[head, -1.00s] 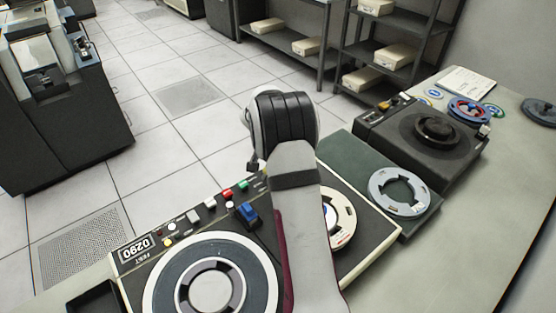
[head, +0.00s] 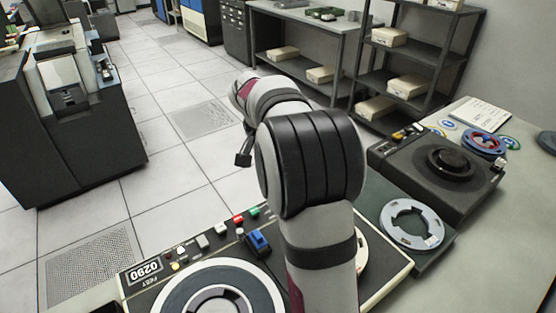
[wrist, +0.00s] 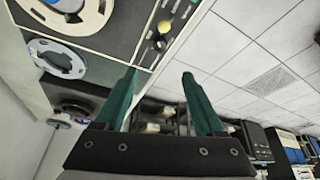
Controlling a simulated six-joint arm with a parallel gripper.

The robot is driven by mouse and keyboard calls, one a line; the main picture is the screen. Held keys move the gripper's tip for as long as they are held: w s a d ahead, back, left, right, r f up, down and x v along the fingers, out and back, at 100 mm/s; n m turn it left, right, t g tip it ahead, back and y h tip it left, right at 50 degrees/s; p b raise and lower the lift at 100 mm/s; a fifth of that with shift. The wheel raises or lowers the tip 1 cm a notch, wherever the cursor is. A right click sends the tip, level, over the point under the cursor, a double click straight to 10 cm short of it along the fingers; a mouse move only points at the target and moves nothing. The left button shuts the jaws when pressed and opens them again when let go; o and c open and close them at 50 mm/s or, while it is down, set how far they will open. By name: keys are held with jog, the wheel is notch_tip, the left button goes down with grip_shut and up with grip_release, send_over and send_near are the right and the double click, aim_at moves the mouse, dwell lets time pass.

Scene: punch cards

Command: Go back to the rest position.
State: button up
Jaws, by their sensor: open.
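My gripper (wrist: 159,76) shows in the wrist view with its two green fingers apart and nothing between them. Its fingers are hidden in the head view, where my own arm rises through the middle and bends toward the upper left. In the head view a machine labelled 0290 (head: 205,262) sits below and left of the arm, with coloured switches and a large reel (head: 168,300). In the wrist view this panel (wrist: 118,42) is at the upper left, apart from the fingers.
A grey ring (head: 396,236) on a green mat and a black unit (head: 400,160) stand on the counter at right. Shelves (head: 365,83) with pale boxes stand behind. A dark cabinet (head: 75,150) is at left. The tiled floor (head: 160,160) between is open.

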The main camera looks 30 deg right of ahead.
jog(key=shift+r, duration=0.1)
dwell(0.3)
jog(key=s+a+f+n+g+y, duration=0.1)
jog(key=s+a+n+y, duration=0.2)
jog(key=s+a, duration=1)
jog(key=s+a+f+n+y, duration=0.1)
jog(key=s+a+n+y, duration=0.2)
jog(key=s+a, duration=0.9)
jog(key=s+n, duration=0.2)
jog(key=s, duration=0.3)
jog(key=shift+a+g, duration=0.35)
jog(key=shift+g, duration=0.05)
